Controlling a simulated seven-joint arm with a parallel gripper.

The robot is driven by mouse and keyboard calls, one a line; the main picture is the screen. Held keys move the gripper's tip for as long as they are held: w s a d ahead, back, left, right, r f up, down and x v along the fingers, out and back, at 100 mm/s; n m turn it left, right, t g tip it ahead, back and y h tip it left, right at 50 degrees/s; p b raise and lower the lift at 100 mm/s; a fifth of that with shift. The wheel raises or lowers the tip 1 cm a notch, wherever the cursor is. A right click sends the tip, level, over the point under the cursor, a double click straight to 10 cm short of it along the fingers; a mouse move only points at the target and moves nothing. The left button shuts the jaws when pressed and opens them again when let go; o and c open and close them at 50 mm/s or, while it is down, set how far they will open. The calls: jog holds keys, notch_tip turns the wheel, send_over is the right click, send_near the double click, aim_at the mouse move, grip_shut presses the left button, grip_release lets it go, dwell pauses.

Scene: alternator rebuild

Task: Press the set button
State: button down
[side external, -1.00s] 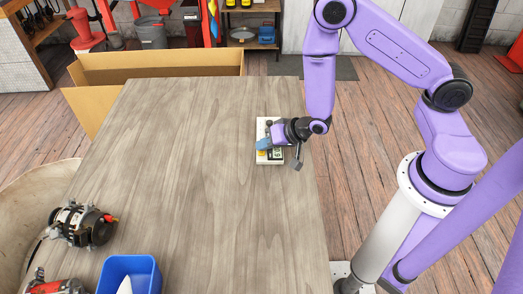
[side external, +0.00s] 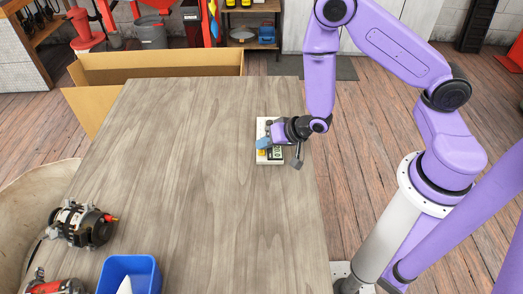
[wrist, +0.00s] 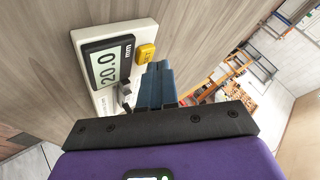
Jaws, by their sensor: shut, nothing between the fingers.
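The set button (wrist: 146,53) is a yellow block beside the display (wrist: 110,62) on a white gauge plate (wrist: 75,37). The display reads 20.0 mm in the wrist view. In the side external view, the gauge plate (side external: 271,161) lies near the table's right edge, and the yellow button (side external: 262,153) shows in part. My gripper (wrist: 158,68) has blue fingers shut together with nothing between them. Its tips are very close to the button in the wrist view; I cannot tell if they touch. In the side external view, my gripper (side external: 261,144) is over the plate and hides part of it.
The wooden table (side external: 190,160) is clear across its middle. A blue bin (side external: 130,265) stands at the near left. An alternator (side external: 82,224) and a red part (side external: 58,287) are at the left. An open cardboard box (side external: 165,67) is beyond the far edge.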

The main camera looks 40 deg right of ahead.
aim_at(265, 152)
jog(key=shift+r, duration=0.4)
notch_tip(265, 152, up, 5)
jog(key=shift+r, duration=0.1)
dwell(0.6)
dwell(0.5)
